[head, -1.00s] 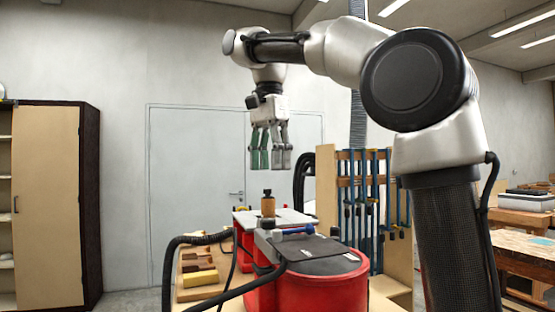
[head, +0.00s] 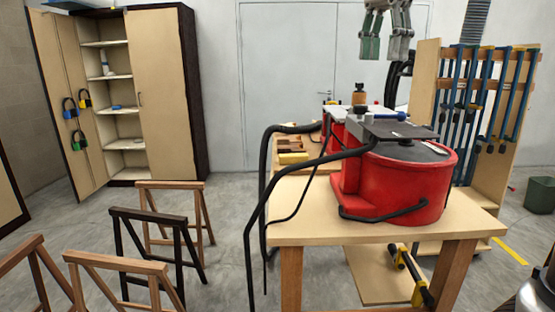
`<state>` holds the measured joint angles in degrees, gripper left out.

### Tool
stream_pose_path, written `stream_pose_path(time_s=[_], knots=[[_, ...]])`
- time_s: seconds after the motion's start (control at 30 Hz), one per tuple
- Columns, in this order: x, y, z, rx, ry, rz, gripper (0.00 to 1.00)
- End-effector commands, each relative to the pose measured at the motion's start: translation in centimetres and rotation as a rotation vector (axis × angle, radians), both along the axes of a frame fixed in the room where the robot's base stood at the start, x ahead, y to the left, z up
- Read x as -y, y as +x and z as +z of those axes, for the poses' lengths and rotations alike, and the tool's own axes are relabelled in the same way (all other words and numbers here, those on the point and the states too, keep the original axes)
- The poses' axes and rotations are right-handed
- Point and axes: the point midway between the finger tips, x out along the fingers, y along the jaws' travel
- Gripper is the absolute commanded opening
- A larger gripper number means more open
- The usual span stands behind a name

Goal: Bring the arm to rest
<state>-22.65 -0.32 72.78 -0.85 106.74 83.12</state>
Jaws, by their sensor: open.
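My gripper (head: 386,47) shows at the top edge of the head view, pointing down with its fingers apart. It is open and nothing shows between the fingers. It hangs in the air above the far part of the workbench, over a small brown bottle (head: 360,94) with a dark cap, and is apart from it. Most of my arm is out of the picture above and to the right.
A red vacuum-like machine (head: 405,185) with black hoses stands on a wooden table (head: 300,222). A clamp rack (head: 480,90) stands behind at right. Wooden trestles (head: 160,235) stand at lower left, an open cabinet (head: 160,90) at the back left. Floor between is clear.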

Motion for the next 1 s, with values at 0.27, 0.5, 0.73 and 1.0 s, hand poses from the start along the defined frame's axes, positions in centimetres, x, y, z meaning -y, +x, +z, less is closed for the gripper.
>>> stream_pose_path(time_s=[0.27, 0.5, 0.73, 1.0], knots=[[2.3, -1.7, -2.0, 0.043, 0.008, 0.123, 0.51], [5.7, -4.9, -6.2, 0.117, 0.001, 0.327, 0.51], [10.4, -11.3, -15.2, 0.236, -0.064, 0.664, 0.51], [13.4, -17.7, -25.5, 0.326, -0.189, 0.993, 0.51]])
